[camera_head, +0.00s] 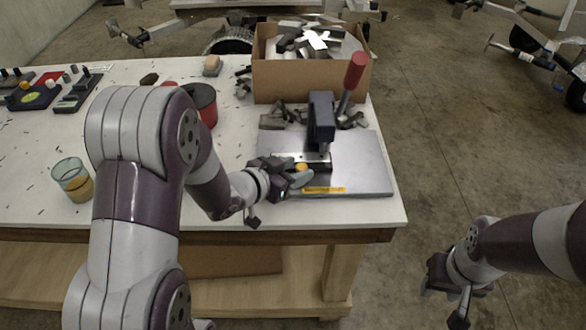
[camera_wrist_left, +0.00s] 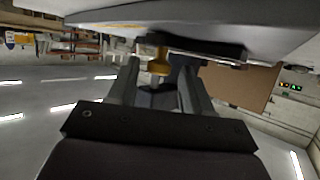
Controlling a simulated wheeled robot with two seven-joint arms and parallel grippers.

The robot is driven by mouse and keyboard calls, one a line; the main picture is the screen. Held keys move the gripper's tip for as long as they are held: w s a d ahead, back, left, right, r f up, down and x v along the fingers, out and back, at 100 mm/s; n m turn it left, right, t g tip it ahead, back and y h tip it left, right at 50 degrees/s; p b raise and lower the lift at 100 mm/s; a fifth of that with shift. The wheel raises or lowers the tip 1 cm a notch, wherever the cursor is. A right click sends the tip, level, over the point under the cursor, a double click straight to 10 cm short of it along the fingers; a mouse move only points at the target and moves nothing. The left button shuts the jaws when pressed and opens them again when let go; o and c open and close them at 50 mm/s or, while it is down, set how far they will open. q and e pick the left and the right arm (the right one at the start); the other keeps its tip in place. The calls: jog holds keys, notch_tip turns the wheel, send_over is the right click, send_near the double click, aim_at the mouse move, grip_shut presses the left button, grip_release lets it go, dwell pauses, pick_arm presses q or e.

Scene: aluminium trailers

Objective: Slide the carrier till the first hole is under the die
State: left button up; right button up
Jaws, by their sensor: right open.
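The press (camera_head: 321,118), dark with a red-handled lever (camera_head: 355,72), stands on a grey metal plate (camera_head: 365,165) near the table's right end. Its die end (camera_head: 324,148) points down over the carrier (camera_head: 318,167), a low dark block with a pale metal strip on top. The holes are too small to make out. A yellow knob (camera_head: 301,167) sits at the carrier's near left. My left gripper (camera_head: 300,177) is at the knob. In the left wrist view the knob (camera_wrist_left: 158,66) lies between the spread fingers, seemingly with gaps beside it. My right gripper (camera_head: 442,293) is open and empty, off the table's right side.
A cardboard box (camera_head: 310,82) of metal pieces stands behind the press, with loose offcuts (camera_head: 280,117) in front of it. A red and black container (camera_head: 203,103) and a glass (camera_head: 72,180) with amber content stand to the left. A yellow label (camera_head: 324,190) marks the plate's front.

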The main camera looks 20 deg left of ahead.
pick_arm(q)
jog(key=shift+d, duration=0.15)
jog(key=p+v, duration=0.2)
jog(key=v, duration=1)
jog(key=shift+s+r, duration=0.15)
jog(key=shift+s, duration=0.1)
